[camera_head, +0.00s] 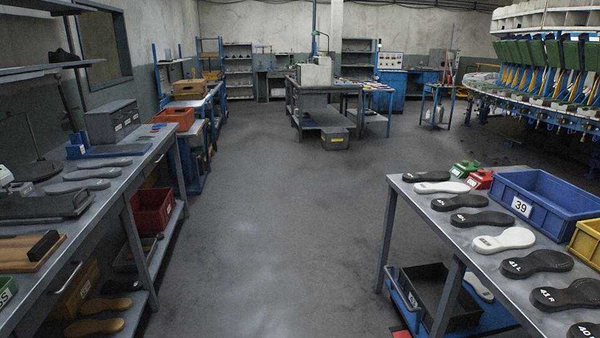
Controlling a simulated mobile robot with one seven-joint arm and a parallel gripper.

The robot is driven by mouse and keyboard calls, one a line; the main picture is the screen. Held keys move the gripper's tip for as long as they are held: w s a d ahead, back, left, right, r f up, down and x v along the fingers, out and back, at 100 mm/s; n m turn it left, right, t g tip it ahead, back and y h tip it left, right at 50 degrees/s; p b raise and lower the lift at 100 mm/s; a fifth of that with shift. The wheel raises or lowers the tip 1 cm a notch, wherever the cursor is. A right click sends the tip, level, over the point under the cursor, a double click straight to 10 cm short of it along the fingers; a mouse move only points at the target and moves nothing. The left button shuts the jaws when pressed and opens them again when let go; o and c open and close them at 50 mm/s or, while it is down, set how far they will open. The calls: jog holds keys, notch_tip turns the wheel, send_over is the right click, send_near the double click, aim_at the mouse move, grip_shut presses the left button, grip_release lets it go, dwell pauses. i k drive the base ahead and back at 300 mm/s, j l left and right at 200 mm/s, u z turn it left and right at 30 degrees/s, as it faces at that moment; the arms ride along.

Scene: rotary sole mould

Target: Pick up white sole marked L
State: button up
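Two white soles lie flat on the grey table (412,206) at the right. The nearer white sole (504,240) has a dark mark on its heel end, too small to read for sure. The farther white sole (443,187) lies among black soles, and its mark cannot be read. A third pale sole (479,287) lies low under the table, partly hidden by the tabletop. I cannot tell which white sole bears an L. My gripper is not in view.
Black soles lie in the same row, one marked 41 L (537,263) and one 41 R (567,295). A blue bin (522,207) marked 39 stands behind them. A black crate (437,297) sits below the table. A long bench (103,198) lines the left. The floor between is clear.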

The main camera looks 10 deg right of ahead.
aim_at(455, 188)
jog(key=i, duration=1.25)
jog(key=i+z, duration=0.4)
jog(key=i+j+z, duration=0.4)
jog(key=i, duration=0.15)
jog(key=i+z, duration=0.45)
jog(key=z, duration=0.25)
jog(key=i+j+z, duration=0.15)
jog(key=z, duration=0.2)
jog(key=i+j+z, duration=0.15)
jog(key=i, duration=0.25)
jog(key=i+j+z, duration=0.2)
jog(key=i, duration=0.15)
jog(key=i+l, duration=0.05)
jog(key=l, duration=0.05)
